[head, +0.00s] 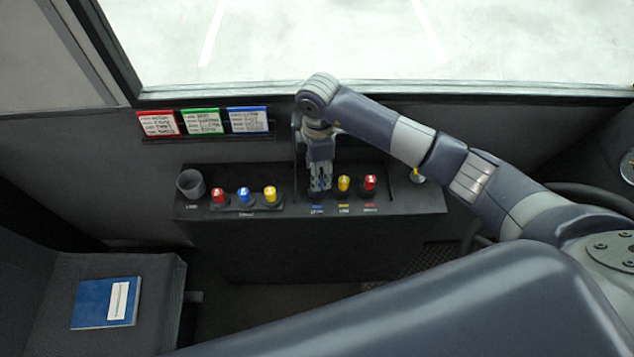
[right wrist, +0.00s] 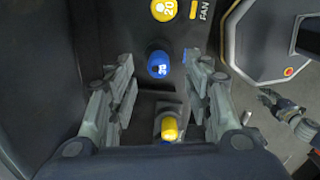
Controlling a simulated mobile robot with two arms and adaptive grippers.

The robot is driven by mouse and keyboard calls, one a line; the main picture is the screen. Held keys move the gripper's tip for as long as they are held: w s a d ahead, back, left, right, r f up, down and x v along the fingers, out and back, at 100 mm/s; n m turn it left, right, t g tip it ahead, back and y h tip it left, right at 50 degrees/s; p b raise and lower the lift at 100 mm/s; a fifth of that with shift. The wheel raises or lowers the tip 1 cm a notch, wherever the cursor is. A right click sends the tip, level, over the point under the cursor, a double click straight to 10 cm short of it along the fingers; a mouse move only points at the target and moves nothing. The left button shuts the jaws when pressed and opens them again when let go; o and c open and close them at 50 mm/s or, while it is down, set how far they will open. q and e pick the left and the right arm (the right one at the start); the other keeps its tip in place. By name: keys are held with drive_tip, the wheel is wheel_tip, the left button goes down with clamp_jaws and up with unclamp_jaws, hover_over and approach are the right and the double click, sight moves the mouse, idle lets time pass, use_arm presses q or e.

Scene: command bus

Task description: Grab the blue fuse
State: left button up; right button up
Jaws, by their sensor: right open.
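A blue fuse (right wrist: 160,64) with a white marking stands in the black console in the right wrist view, beside a small blue label (right wrist: 187,56). My right gripper (right wrist: 163,68) is open, with one finger on each side of this fuse; I cannot tell whether either touches it. In the head view my right gripper (head: 319,189) reaches down over the console and mostly hides that fuse. Another blue fuse (head: 245,196) stands in the left group, between a red fuse (head: 219,197) and a yellow fuse (head: 270,195).
A yellow fuse (head: 343,184) and a red fuse (head: 369,184) stand just right of my right gripper. A grey cup (head: 190,184) is at the console's left end. Coloured cards (head: 202,122) hang on the wall behind. A blue book (head: 106,302) lies on the seat.

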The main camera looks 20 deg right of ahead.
drive_tip(key=shift+w+a+f, duration=0.1)
drive_tip(key=shift+f, duration=2.2)
drive_tip(key=c, duration=0.9)
drive_tip(key=shift+r, duration=0.1)
